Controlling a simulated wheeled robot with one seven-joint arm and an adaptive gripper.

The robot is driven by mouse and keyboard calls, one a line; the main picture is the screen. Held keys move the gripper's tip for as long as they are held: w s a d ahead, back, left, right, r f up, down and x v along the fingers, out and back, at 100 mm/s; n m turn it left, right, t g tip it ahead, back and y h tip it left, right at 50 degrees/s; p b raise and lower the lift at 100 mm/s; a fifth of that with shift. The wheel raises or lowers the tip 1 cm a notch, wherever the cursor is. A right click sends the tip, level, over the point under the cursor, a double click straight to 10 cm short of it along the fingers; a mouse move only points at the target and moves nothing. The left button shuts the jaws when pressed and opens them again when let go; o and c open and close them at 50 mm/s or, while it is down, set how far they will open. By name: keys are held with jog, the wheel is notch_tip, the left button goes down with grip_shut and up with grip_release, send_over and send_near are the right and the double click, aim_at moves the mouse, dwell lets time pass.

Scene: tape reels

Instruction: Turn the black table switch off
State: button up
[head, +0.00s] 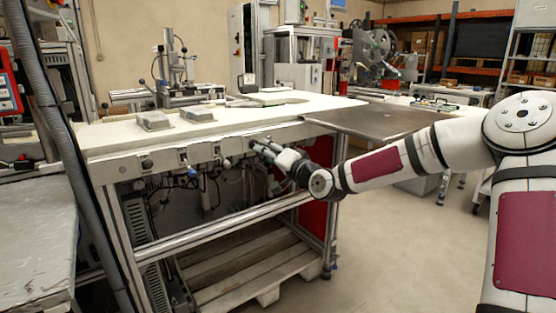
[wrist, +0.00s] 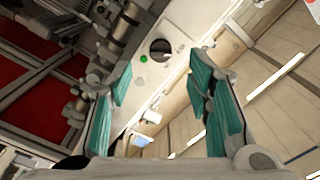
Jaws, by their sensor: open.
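A round black knob, which looks like the black table switch (wrist: 160,49), sits on a pale panel in the wrist view. A small green button lies just below and left of it. My gripper (wrist: 164,72) is open, with its teal finger pads on either side of the panel and the knob beyond the tips, apart from them. In the head view my gripper (head: 258,148) is at the table's front panel, below the white top. Whether it touches the panel there I cannot tell. The knob near it is hidden or too small in that view.
The white worktable (head: 235,119) carries grey blocks (head: 153,121). A dark round knob (head: 147,163) and hanging cables (head: 192,172) are farther left on its front panel. A brown board (head: 375,117) extends to the right. A wooden pallet (head: 240,268) lies beneath.

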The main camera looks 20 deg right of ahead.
jog(key=v, duration=0.5)
dwell(0.3)
